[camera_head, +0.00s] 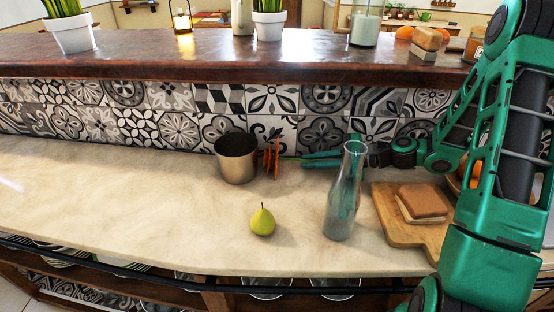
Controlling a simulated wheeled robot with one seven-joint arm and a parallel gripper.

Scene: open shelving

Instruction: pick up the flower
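Two green-leaved plants in white pots stand on the upper shelf: one at the far left (73,34) and one near the middle (268,25). My green arm comes in from the right and reaches left behind the glass bottle (343,195).
A pear (262,221) lies on the counter (120,200), with clear room to its left. A cutting board (385,205) with a sandwich (422,203) is at the right. A candle lantern (183,18) and a jar (365,25) stand on the shelf (140,62).

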